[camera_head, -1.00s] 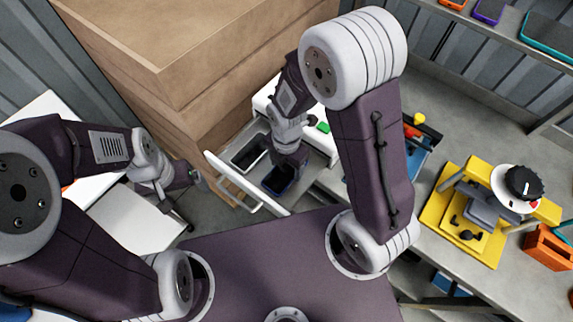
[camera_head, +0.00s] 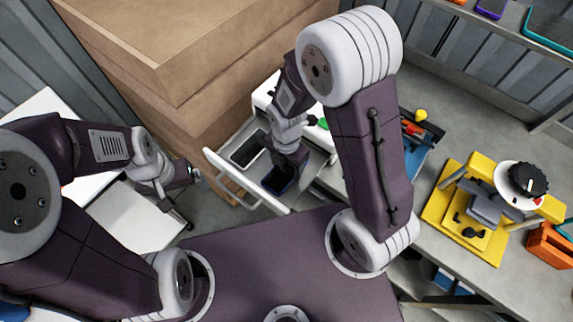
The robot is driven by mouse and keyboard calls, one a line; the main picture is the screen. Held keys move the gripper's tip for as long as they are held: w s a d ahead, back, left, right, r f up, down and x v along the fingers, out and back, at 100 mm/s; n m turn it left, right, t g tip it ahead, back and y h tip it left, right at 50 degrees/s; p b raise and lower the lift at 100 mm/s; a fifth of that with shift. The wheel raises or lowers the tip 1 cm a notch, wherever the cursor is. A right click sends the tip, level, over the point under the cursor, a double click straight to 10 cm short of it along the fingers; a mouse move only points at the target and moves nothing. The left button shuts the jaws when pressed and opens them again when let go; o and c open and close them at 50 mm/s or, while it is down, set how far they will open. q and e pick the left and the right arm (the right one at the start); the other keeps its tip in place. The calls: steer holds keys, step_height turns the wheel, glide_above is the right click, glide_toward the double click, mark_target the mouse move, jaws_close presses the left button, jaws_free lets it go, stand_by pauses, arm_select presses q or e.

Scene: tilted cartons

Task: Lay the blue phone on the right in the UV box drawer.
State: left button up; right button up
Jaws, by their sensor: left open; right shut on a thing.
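The UV box (camera_head: 262,93) is white and partly hidden behind my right arm. Its drawer (camera_head: 236,177) is pulled out, its white front facing me. The blue phone (camera_head: 277,181) is dark blue and is at the right side of the drawer. My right gripper (camera_head: 287,170) is shut on it from above; I cannot tell whether the phone touches the drawer floor. A dark phone with a pale rim (camera_head: 247,151) lies in the left part of the drawer. My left gripper (camera_head: 196,174) is open and empty, to the left of the drawer.
Stacked cardboard cartons (camera_head: 180,75) stand behind and left of the drawer. A yellow fixture with a dial (camera_head: 460,212) and an orange holder (camera_head: 549,246) are on the grey bench at right. A white surface (camera_head: 130,225) lies below my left gripper. A shelf with phones (camera_head: 549,30) is top right.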

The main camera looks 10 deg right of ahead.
stand_by(0.4)
steer(key=o, duration=1.7)
steer(key=shift+c, duration=0.2)
step_height(320, 180, up, 9)
steer(key=shift+p, duration=0.35)
